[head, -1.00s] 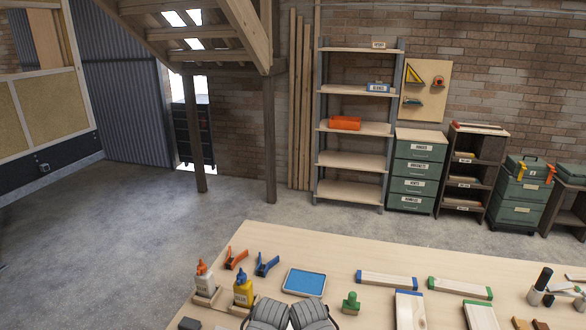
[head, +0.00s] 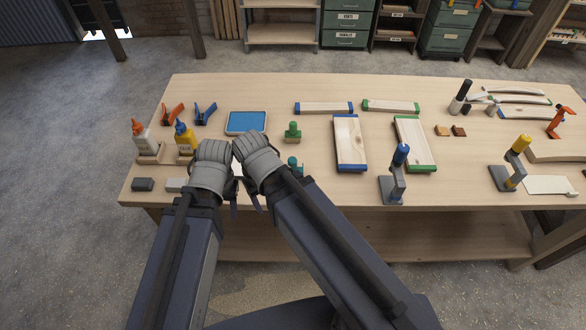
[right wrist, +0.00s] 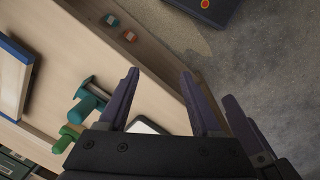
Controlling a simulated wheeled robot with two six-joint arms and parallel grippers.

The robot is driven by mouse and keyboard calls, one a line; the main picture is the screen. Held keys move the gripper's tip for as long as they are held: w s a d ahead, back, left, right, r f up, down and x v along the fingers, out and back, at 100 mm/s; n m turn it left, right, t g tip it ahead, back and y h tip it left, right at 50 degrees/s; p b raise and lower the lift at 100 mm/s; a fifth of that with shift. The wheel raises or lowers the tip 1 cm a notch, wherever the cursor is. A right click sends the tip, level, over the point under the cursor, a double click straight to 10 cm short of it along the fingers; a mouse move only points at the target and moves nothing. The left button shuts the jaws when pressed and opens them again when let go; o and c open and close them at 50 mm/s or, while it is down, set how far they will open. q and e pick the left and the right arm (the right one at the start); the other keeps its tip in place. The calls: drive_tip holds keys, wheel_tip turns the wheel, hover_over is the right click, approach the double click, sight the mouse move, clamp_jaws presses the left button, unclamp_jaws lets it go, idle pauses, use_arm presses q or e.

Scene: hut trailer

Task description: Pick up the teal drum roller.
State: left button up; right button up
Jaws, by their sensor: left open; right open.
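The teal drum roller (head: 293,163) lies on the workbench (head: 440,190) near its front, partly hidden by my right gripper in the head view. It shows clearly in the right wrist view (right wrist: 86,104), to the left of the fingers and apart from them. A similar green tool (head: 292,130) stands just behind it and also shows in the right wrist view (right wrist: 66,138). My left gripper (head: 222,200) is open over the bench's front left. My right gripper (right wrist: 159,76) is open and empty beside it; its fingertips are partly hidden in the head view.
A blue tray (head: 246,122) lies behind the grippers. Glue bottles (head: 185,137) stand to the left. Bare wood separates the roller from the board.

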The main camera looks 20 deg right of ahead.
idle(0.3)
drive_tip(key=shift+o, duration=0.5)
drive_tip(key=shift+w+r, duration=0.1)
drive_tip(key=shift+w, duration=0.05)
wheel_tip(320, 180, up, 5)
drive_tip(key=m+p, duration=0.3)
drive_tip(key=p, duration=0.2)
hover_over(292, 158)
drive_tip(key=shift+a+y, duration=0.4)
drive_tip(key=shift+w+d, duration=0.1)
drive_tip(key=shift+d, duration=0.15)
drive_tip(key=shift+f+b, duration=1.35)
drive_tip(key=shift+f, duration=0.2)
wheel_tip(292, 158, down, 5)
drive_tip(key=b, duration=0.5)
drive_tip(key=shift+d+f, duration=0.15)
